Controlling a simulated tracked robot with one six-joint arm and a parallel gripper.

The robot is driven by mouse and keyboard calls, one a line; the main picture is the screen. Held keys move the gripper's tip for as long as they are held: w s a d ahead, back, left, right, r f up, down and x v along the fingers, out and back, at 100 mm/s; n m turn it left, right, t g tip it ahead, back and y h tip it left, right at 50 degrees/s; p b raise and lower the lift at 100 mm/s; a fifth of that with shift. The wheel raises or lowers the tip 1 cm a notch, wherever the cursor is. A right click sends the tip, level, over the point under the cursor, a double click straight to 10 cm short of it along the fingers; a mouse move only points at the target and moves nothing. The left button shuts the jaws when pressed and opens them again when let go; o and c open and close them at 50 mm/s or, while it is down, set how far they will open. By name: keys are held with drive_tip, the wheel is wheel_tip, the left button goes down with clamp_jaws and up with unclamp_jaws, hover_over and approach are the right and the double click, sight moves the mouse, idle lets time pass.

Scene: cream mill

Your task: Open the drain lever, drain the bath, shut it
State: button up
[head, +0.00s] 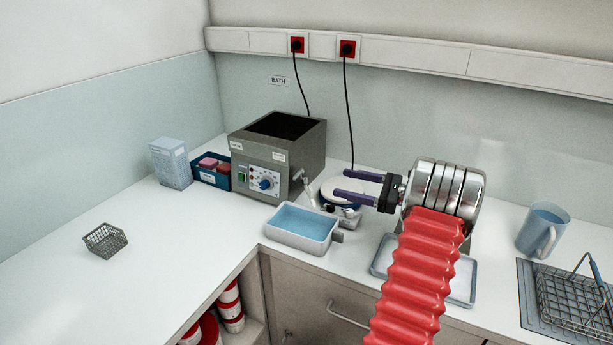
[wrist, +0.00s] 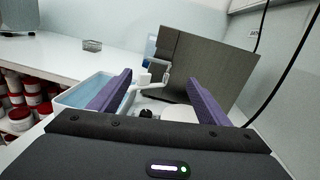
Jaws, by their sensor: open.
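The bath (head: 315,150) is a grey box with a dark open top and a front panel with a blue knob; the level inside cannot be told. Its grey side fills the middle of the wrist view (wrist: 205,65). The light drain lever (head: 309,188) stands upright and tilted at the bath's right side, above a spout; it also shows in the wrist view (wrist: 166,73). A pale basin (head: 301,243) holding blue liquid stands before the bath. My gripper (head: 339,183) is open and empty, its purple fingers pointing left toward the lever, apart from it.
A round white-topped device (head: 341,187) sits behind my fingers. A shallow tray (head: 380,262) lies under my arm. A jug (head: 541,231) and wire basket (head: 575,300) stand right. A small basket (head: 105,240) sits on the mostly clear left counter.

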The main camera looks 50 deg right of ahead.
sight(300, 173)
drive_tip(key=shift+d+m, duration=0.15)
drive_tip(key=shift+m, duration=0.25)
drive_tip(key=shift+w, duration=0.1)
drive_tip(key=x, duration=1.3)
drive_tip(key=shift+w+a, duration=0.25)
drive_tip(key=shift+c, duration=0.2)
drive_tip(key=c, duration=1)
drive_tip(key=shift+a+r+m+h, duration=0.1)
drive_tip(key=shift+m+h, duration=0.3)
drive_tip(key=shift+h, duration=0.1)
drive_tip(key=shift+w+a+m+t+h, duration=0.1)
drive_tip(key=shift+m+t+h, duration=0.3)
drive_tip(key=shift+h, duration=0.2)
